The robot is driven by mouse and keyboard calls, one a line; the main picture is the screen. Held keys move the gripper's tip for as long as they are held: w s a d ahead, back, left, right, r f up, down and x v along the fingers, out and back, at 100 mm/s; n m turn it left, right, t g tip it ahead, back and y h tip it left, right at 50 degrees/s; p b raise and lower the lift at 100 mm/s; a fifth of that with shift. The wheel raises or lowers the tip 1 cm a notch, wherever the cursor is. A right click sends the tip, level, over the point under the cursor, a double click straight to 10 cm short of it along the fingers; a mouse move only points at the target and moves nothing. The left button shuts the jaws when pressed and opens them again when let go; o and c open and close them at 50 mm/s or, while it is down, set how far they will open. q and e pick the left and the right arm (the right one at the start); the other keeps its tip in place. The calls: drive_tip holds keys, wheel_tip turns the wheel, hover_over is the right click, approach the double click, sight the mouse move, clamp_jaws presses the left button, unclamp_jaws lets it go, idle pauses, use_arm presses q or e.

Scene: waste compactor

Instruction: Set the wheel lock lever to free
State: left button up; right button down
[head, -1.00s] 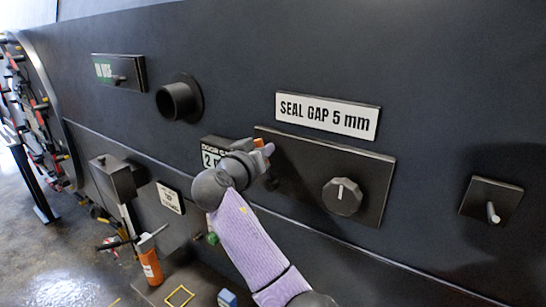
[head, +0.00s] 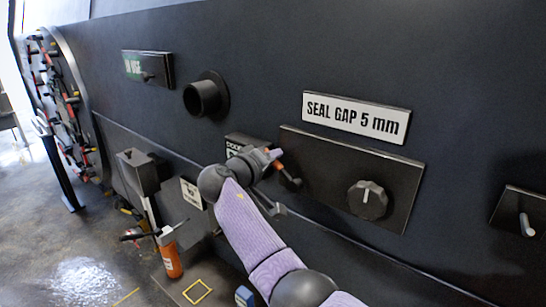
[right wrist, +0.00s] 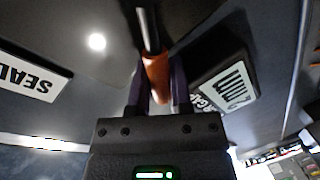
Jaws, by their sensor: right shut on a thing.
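A lever with an orange grip (head: 280,167) stands out from the left end of the dark wall plate that also carries a round knob. My right gripper (head: 276,156) is at this lever. In the right wrist view its fingers (right wrist: 159,95) are closed around the orange grip (right wrist: 156,78), and the lever's metal rod (right wrist: 148,28) runs on beyond them. I see no lock or free marking that I can read beside the lever. My left gripper is not in view.
The round knob (head: 367,199) is to the right, below the SEAL GAP 5 mm sign (head: 356,117). A DOOR display (head: 248,142) is partly hidden behind my gripper. A black pipe stub (head: 203,98) sticks out at the upper left. An orange cylinder (head: 171,260) stands low at the left.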

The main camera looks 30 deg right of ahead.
drive_tip(key=shift+f, duration=0.1)
idle(0.4)
drive_tip(key=c, duration=0.5)
unclamp_jaws()
drive_tip(key=shift+w, duration=0.1)
drive_tip(key=shift+c, duration=0.2)
drive_tip(key=b+v, duration=0.3)
drive_tip(key=v, duration=0.7)
